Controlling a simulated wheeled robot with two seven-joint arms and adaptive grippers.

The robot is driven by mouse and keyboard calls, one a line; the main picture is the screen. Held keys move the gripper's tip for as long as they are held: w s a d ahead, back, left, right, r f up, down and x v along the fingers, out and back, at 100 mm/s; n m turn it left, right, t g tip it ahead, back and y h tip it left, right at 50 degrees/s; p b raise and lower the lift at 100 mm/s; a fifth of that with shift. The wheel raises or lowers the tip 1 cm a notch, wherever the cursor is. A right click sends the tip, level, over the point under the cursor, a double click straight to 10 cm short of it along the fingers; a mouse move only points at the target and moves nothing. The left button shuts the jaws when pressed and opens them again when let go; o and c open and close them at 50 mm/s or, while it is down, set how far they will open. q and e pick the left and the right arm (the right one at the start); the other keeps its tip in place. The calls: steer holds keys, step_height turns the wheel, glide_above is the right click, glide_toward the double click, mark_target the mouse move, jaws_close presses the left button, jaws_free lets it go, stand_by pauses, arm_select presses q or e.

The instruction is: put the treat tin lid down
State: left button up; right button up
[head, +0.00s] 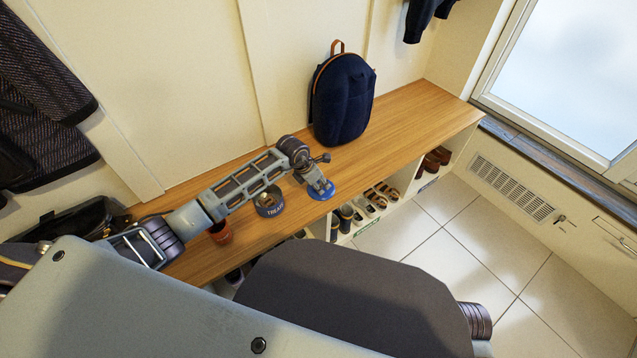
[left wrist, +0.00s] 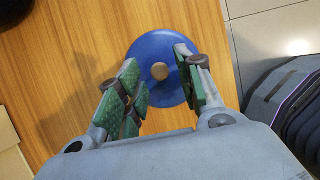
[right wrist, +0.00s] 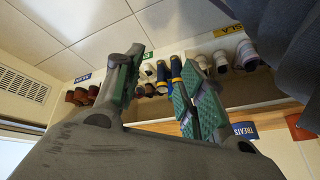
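The blue treat tin lid (head: 322,190) lies flat on the wooden bench near its front edge. In the left wrist view the lid (left wrist: 150,50) shows its round wooden knob (left wrist: 160,71) facing up. My left gripper (head: 318,184) is just above the lid, its green-padded fingers (left wrist: 160,78) spread apart with the knob showing between them, not gripped. The dark treat tin (head: 269,203) stands on the bench to the left of the lid. My right gripper (right wrist: 158,80) is open and empty in the right wrist view, below bench level in front of the cubbies.
A navy backpack (head: 343,98) stands on the bench (head: 415,112) behind. Shoes (head: 380,196) fill cubbies under the bench. The bench right of the backpack is clear.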

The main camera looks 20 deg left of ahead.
arm_select(q)
steer(key=shift+s+a+r, duration=0.1)
steer(key=shift+a+r, duration=0.05)
steer(key=shift+r, duration=0.35)
steer(key=shift+s+a+r+p, duration=0.1)
steer(key=shift+s+r+p, duration=0.05)
steer(key=shift+r+p, duration=0.25)
steer(key=p+v, duration=0.3)
steer(key=v, duration=0.7)
arm_select(e)
steer(key=shift+g+h, duration=0.6)
steer(key=shift+g, duration=0.1)
steer(key=shift+s+d+r, duration=0.15)
steer(key=shift+d+r, duration=0.2)
steer(key=shift+r, duration=0.45)
steer(key=shift+s+d+r, duration=0.15)
steer(key=shift+d+r, duration=0.2)
steer(key=shift+r, duration=0.5)
steer(key=shift+s+d+r, duration=0.15)
steer(key=shift+d+r, duration=0.2)
steer(key=shift+r, duration=0.45)
arm_select(q)
steer(key=shift+s+r, duration=0.1)
